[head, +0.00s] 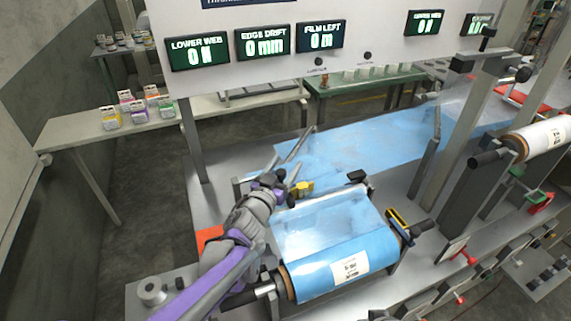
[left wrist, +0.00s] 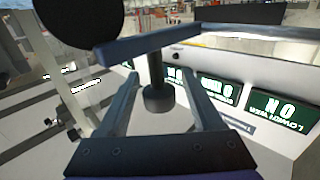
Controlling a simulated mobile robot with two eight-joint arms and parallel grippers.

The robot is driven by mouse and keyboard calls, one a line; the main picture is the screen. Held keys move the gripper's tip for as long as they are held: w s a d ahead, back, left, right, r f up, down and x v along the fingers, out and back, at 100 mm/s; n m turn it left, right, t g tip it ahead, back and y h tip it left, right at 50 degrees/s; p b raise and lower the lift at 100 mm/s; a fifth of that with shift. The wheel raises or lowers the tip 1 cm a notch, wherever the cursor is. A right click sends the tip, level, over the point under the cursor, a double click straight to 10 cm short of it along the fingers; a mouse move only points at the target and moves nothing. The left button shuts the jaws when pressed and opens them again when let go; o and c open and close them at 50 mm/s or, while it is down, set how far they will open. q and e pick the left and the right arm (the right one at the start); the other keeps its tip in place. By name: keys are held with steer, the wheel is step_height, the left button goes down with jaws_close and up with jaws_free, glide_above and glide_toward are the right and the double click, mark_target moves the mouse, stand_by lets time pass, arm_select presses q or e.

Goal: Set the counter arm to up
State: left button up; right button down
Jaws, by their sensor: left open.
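My left gripper (head: 284,183) is open at the left side of the film frame, beside a small yellow block (head: 303,188). In the left wrist view, a dark post with a round collar (left wrist: 158,98) stands between the open fingers, and a grey bar (left wrist: 150,46) crosses beyond them; I cannot tell whether the fingers touch either. I cannot tell for certain which part is the counter arm; a thin grey rod (head: 299,144) rises tilted just behind the gripper. The gripper hides part of the frame there. My right gripper is not in view.
A blue film roll (head: 345,268) with a white label lies in front, its sheet running back over the frame. A white panel with green displays (head: 262,41) stands behind. Upright posts and a white roll (head: 545,135) are at right. Small boxes (head: 139,106) stand on a left table.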

arm_select(q)
steer(key=shift+w, duration=0.15)
jaws_close()
stand_by(1.4)
